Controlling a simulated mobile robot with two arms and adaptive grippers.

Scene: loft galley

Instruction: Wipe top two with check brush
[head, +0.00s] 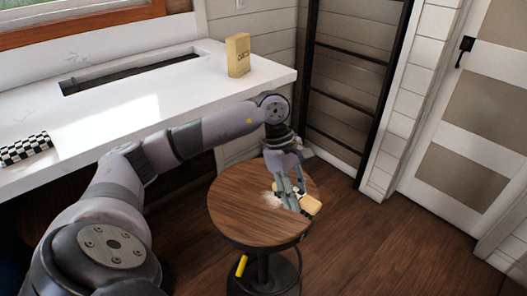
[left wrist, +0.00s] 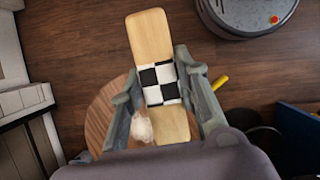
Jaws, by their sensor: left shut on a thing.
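My left gripper (head: 294,190) is shut on the check brush (head: 311,205), a light wooden piece, above the right part of a round wooden stool top (head: 235,195). The left wrist view shows the brush (left wrist: 148,42) lengthwise between the two fingers (left wrist: 160,85), with a black-and-white check band at its middle. A whitish smear (head: 272,199) lies on the stool top beside the fingers, and it also shows in the left wrist view (left wrist: 141,128). I cannot tell whether the brush touches the top. My right gripper is not in view.
A white counter (head: 120,125) runs along the left, with a yellow box (head: 238,55) near its right corner and a checked item (head: 25,149) at far left. A yellow thing (head: 241,265) is below the stool top. A dark ladder-like rack (head: 345,105) stands behind.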

